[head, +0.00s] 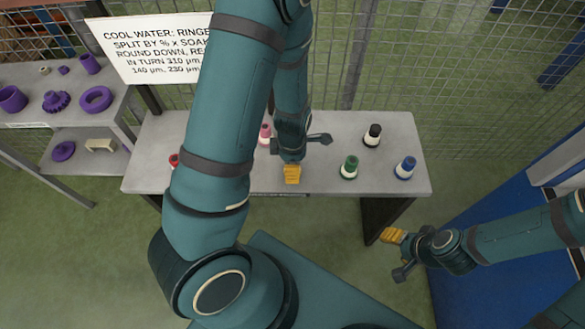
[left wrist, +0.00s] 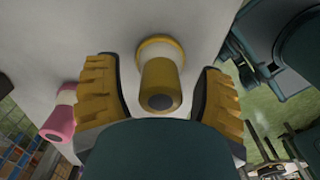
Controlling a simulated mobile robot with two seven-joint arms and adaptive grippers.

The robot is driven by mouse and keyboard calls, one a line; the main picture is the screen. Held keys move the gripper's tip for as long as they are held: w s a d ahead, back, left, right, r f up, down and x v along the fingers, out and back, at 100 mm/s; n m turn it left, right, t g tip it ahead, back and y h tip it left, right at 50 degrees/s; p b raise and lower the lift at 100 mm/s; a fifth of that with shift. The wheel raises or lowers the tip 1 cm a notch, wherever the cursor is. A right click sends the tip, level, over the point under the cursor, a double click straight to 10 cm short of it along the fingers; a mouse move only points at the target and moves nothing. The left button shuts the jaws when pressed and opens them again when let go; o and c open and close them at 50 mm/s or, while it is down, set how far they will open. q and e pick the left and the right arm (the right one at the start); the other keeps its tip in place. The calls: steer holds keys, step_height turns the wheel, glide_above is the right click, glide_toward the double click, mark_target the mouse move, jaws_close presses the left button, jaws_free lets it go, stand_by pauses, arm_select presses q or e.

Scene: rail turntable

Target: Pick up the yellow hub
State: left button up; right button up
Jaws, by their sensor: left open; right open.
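In the left wrist view, my left gripper (left wrist: 156,75) is open, with one ribbed yellow finger on each side of the hub and visible gaps between. In the head view, my left gripper (head: 293,170) is over the table's front middle, and the hub cannot be made out there. My right gripper (head: 397,253) is open and empty, off the table to the front right.
On the table (head: 225,180) stand a pink hub (head: 265,134), a green hub (head: 350,168), a black hub (head: 373,135), a blue hub (head: 405,167) and a partly hidden red one (head: 174,160). A shelf (head: 30,75) with purple parts is at left. Mesh fencing stands behind.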

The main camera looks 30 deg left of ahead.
arm_select(q)
steer(key=shift+f, duration=0.65)
steer(key=shift+r, duration=0.1)
steer(key=shift+c, duration=0.2)
jaws_close()
